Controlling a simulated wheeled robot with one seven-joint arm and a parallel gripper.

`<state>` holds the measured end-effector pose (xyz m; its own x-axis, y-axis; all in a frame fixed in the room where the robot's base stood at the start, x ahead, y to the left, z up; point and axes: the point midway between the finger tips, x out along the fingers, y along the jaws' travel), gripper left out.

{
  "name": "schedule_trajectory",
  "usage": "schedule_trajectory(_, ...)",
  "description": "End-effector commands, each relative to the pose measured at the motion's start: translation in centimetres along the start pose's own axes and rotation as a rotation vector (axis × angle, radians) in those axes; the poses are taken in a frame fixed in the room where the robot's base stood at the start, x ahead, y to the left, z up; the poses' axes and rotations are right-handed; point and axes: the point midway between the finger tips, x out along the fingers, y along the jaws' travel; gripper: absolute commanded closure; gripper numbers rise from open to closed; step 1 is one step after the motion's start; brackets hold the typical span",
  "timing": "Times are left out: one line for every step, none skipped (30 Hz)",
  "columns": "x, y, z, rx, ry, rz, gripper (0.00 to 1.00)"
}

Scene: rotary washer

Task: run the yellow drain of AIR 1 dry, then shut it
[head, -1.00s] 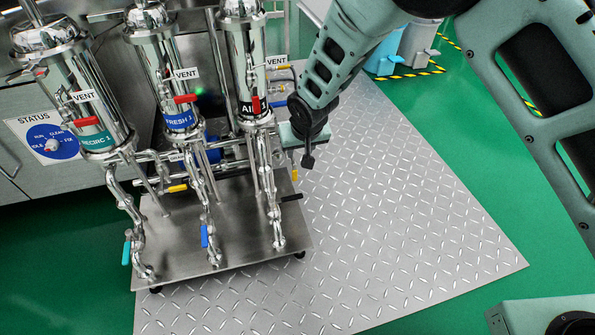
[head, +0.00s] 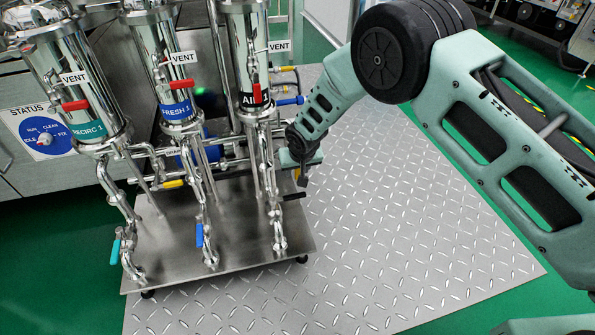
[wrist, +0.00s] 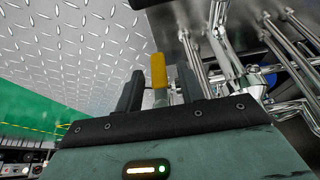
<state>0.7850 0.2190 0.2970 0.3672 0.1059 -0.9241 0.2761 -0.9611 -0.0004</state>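The AIR 1 column (head: 244,50) is a polished steel cylinder with a black label and a red handle at its lower end, at the right of three columns. My gripper (head: 302,160) is low beside its right side, by the pipework. In the wrist view a yellow handle (wrist: 158,72) stands between the two dark fingers of my gripper (wrist: 160,88). Gaps show on both sides of the handle, so the gripper is open around it, not clamped. In the head view this handle is mostly hidden by my gripper. No liquid flow can be made out.
The FRESH 1 (head: 158,60) and RECIRC 1 (head: 72,85) columns stand to the left. Another yellow handle (head: 173,184) is low on the pipes. A black handle (head: 293,196) and a blue handle (head: 291,101) are close to my gripper. Tread plate floor (head: 400,220) is clear at right.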

Motion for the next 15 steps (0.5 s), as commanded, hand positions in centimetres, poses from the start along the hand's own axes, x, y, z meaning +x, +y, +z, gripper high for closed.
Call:
schedule_trajectory(0.06, -0.01, -0.02, 0.000, 0.000, 0.000, 0.62)
schedule_trajectory(0.06, -0.01, -0.04, 0.000, 0.000, 0.000, 0.62)
schedule_trajectory(0.04, -0.01, -0.04, 0.000, 0.000, 0.000, 0.62)
schedule_trajectory(0.02, -0.01, -0.05, 0.000, 0.000, 0.000, 0.62)
schedule_trajectory(0.02, -0.01, -0.05, 0.000, 0.000, 0.000, 0.62)
schedule_trajectory(0.01, 0.00, -0.04, 0.000, 0.000, 0.000, 0.62)
schedule_trajectory(0.01, 0.00, -0.04, 0.000, 0.000, 0.000, 0.62)
schedule_trajectory(0.01, 0.00, -0.04, 0.000, 0.000, 0.000, 0.67)
schedule_trajectory(0.01, 0.00, -0.04, 0.000, 0.000, 0.000, 0.79)
schedule_trajectory(0.01, 0.00, -0.04, 0.000, 0.000, 0.000, 0.87)
schedule_trajectory(0.00, 0.00, -0.04, 0.000, 0.000, 0.000, 0.95)
schedule_trajectory(0.00, 0.00, -0.04, 0.000, 0.000, 0.000, 1.00)
schedule_trajectory(0.00, 0.00, -0.04, 0.000, 0.000, 0.000, 1.00)
schedule_trajectory(0.00, 0.00, -0.04, 0.000, 0.000, 0.000, 1.00)
schedule_trajectory(0.00, 0.00, -0.04, 0.000, 0.000, 0.000, 1.00)
